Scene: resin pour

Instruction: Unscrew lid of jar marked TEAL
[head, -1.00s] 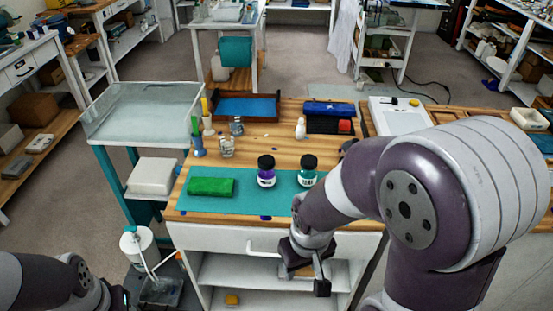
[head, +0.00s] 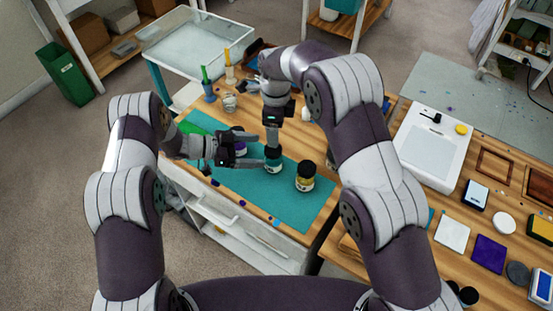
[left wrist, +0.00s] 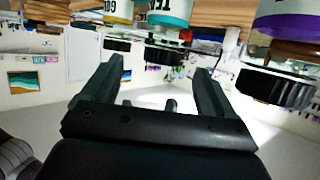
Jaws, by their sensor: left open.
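The teal jar (head: 273,164) stands on the teal mat (head: 297,213); it also shows upside down in the left wrist view (left wrist: 170,12), with a black lid. My right gripper (head: 272,143) points straight down at the top of this jar; whether its jaws touch the lid is unclear. My left gripper (head: 250,151) is open and empty, reaching in from the left, its fingers towards the teal jar but apart from it. Its open fingers also show in the left wrist view (left wrist: 160,75).
A yellow jar (head: 306,179) with a black lid stands right of the teal jar. A purple jar (head: 240,146) is partly hidden behind my left gripper. A green cloth (head: 194,128) lies at the mat's left. The mat's front right is clear.

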